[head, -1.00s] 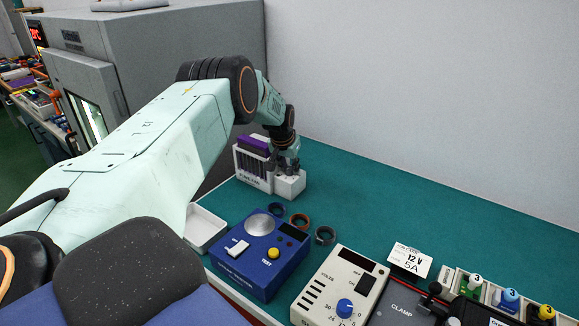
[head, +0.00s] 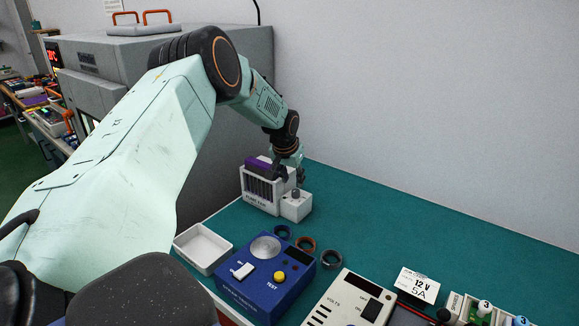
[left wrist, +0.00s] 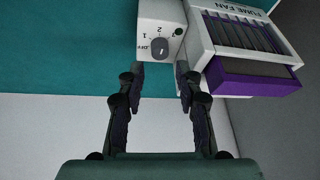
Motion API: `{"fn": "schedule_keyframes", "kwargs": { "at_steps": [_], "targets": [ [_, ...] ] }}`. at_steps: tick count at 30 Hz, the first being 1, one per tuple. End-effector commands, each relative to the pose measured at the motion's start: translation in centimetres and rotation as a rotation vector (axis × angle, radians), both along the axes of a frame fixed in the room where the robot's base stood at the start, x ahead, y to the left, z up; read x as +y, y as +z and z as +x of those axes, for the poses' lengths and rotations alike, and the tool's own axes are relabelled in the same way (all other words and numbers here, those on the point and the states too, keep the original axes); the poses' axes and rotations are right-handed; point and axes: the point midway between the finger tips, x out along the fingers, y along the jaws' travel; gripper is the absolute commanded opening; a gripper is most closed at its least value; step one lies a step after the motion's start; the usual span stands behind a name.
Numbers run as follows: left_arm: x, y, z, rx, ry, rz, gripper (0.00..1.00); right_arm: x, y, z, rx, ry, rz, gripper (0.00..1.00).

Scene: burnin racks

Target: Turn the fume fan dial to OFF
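The fume fan (head: 262,207) is a white slatted housing with a purple filter frame on top, at the back of the green bench. It also shows in the left wrist view (left wrist: 205,38). The white control box (head: 297,212) stands beside it. My left gripper (head: 288,174) is just above the box. In the left wrist view it (left wrist: 161,82) is open and empty, its fingers apart with the dial beyond and between the tips. My right gripper is out of view.
A cream volts box (head: 346,300) is at the front. A grey oven cabinet (head: 240,110) stands left, behind my arm.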

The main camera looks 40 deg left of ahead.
Motion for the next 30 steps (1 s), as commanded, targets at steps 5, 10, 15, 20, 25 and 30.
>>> {"fn": "schedule_keyframes", "kwargs": {
  "at_steps": [5, 10, 15, 20, 25, 30],
  "targets": [
    [-0.5, 2.6, -1.0, -0.002, 0.000, -0.003, 0.35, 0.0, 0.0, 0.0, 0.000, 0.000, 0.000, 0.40],
    [-0.8, 4.4, -1.7, -0.001, -0.001, -0.003, 0.35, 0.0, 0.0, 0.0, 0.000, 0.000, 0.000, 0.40],
    [-0.9, 5.1, -2.1, 0.002, 0.001, -0.002, 0.35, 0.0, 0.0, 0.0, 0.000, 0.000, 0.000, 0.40],
    [-0.9, 5.2, -2.2, 0.002, -0.001, 0.000, 0.35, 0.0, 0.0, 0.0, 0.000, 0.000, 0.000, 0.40],
    [-0.9, 5.2, -2.2, 0.003, -0.001, -0.001, 0.38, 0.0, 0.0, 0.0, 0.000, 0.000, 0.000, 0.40],
    [-2.0, 3.5, -2.3, 0.052, -0.035, 0.033, 0.48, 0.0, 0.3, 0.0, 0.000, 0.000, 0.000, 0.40]
  ]
}}
